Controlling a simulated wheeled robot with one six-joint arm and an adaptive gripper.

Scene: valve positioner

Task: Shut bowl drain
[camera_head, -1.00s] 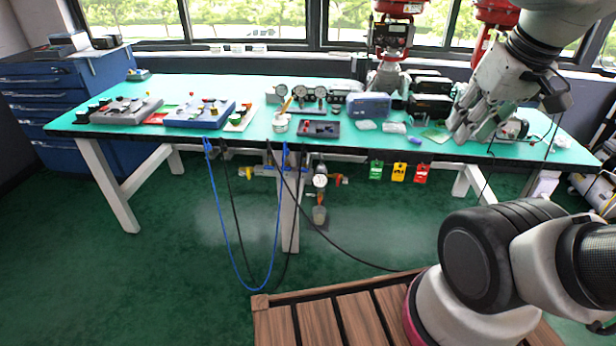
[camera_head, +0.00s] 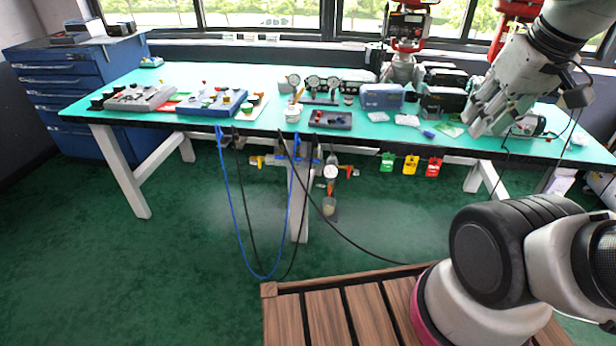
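A filter regulator with a round gauge (camera_head: 330,172) hangs under the front edge of the green bench. Its clear bowl (camera_head: 329,206) is at its lower end. The drain at the bowl's bottom is too small to tell whether it is open or shut. My gripper (camera_head: 478,118) is at the upper right, in front of or over the right part of the bench, well above and to the right of the bowl. Its grey fingers point down and left. I cannot tell how far apart they are, and no held thing shows.
The green bench (camera_head: 215,76) carries gauges, boxes and trays. Blue and black hoses (camera_head: 233,220) loop below it, left of the bowl. Green, yellow and red tags (camera_head: 410,165) hang to the right. A slatted wooden platform (camera_head: 325,315) is in front. Green floor is clear at left.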

